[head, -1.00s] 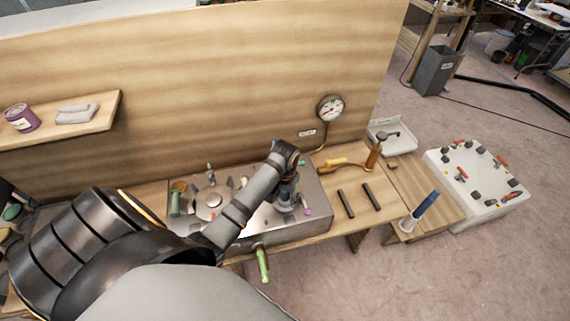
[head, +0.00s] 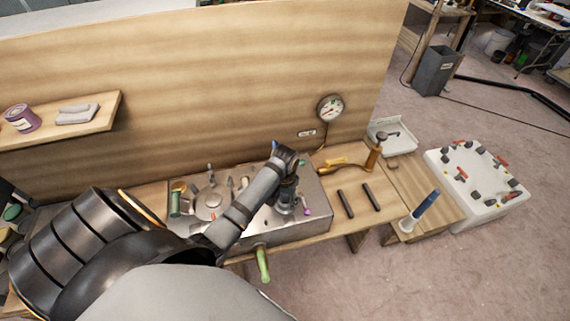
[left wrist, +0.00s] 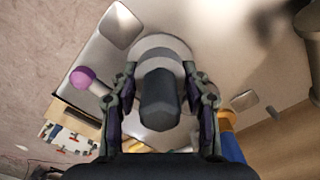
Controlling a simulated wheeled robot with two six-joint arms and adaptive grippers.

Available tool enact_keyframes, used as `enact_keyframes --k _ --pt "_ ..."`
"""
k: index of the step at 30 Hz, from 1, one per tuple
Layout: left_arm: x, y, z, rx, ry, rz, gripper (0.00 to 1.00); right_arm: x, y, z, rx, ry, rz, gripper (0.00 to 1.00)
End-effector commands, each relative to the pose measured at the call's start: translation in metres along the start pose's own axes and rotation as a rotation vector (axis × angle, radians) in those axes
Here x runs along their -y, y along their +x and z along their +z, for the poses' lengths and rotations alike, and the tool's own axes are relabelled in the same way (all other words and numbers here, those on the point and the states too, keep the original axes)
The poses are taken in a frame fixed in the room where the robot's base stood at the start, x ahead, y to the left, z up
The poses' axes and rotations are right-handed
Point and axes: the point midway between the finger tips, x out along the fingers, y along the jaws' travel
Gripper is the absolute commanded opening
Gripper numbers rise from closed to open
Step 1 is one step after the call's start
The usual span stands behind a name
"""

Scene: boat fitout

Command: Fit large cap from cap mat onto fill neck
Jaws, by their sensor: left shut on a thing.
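My left gripper (head: 286,196) is over the metal tank box (head: 318,222), low at its right part. In the left wrist view my left gripper (left wrist: 160,92) is shut on a dark grey cap (left wrist: 159,98), with a finger on either side. A pale round rim (left wrist: 162,44) shows right behind the cap, against the tank top; it looks like the fill neck. The cap looks in line with it, but I cannot tell whether it is seated. My right gripper is not in view. I cannot make out the cap mat.
Several fittings stand on the tank's left part, and a green handle (head: 262,265) sticks out in front. A purple-ended knob (head: 307,211) is close beside my gripper. Two dark bars (head: 346,203) lie right of the tank. A gauge (head: 330,108) is on the wooden wall behind.

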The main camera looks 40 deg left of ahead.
Motion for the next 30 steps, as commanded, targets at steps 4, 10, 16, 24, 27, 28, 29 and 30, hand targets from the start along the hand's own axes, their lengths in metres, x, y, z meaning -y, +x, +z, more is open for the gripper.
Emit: enact_keyframes --k 4,10,16,24,27,28,29,30 --pt "-0.0001 -0.0001 -0.0001 0.0 0.0 0.0 0.13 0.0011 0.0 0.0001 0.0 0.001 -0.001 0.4" --pt "-0.0001 -0.0002 -0.0001 0.0 0.0 0.0 0.57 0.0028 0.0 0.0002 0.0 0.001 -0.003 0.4" --pt "-0.0001 -0.0002 -0.0001 0.0 0.0 0.0 0.73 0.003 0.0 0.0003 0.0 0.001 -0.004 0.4" --pt "0.0 0.0 0.0001 0.0 0.0 0.0 0.89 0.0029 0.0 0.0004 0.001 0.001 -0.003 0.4" --pt "0.0 0.0 0.0001 0.0 0.0 0.0 0.99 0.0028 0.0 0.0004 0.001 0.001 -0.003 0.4" --pt "0.0 0.0 0.0001 0.0 0.0 0.0 0.99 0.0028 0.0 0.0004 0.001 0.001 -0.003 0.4" --pt "0.0 0.0 0.0001 0.0 0.0 0.0 0.99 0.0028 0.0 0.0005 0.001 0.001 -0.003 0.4" --pt "-0.0001 -0.0001 0.0 0.0 0.0 0.0 0.99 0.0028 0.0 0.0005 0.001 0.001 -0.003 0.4"
